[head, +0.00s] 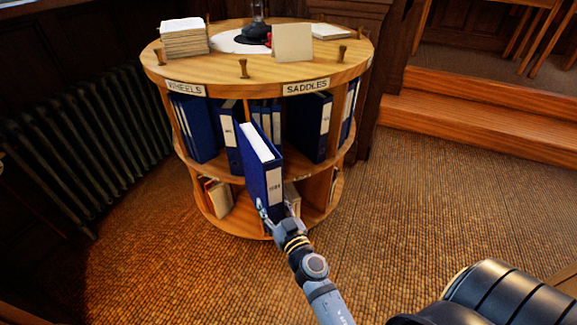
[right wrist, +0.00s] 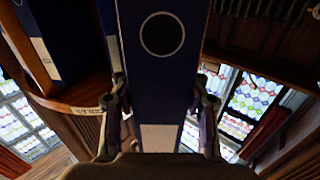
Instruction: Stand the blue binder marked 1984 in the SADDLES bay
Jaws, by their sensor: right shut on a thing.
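The blue binder (head: 262,175) has a white spine label that appears to read 1984. My right gripper (head: 268,208) is shut on its lower end and holds it up, slightly tilted, in front of the round shelf (head: 165,72). In the right wrist view the binder (right wrist: 160,85) stands between the two fingers, with its round finger hole showing. The SADDLES sign (head: 306,87) is on the rim at right. Below it stands a blue binder (head: 309,128), with a dark gap to its left; the held binder partly hides the shelf there. My left gripper is not in view.
The WHEELS bay, under its sign (head: 186,89), holds blue binders (head: 195,128). The lower tier holds books (head: 218,197). A paper stack (head: 184,38), pegs and a card (head: 292,43) stand on top. A radiator (head: 90,140) is at left; carpet (head: 430,190) is clear at right.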

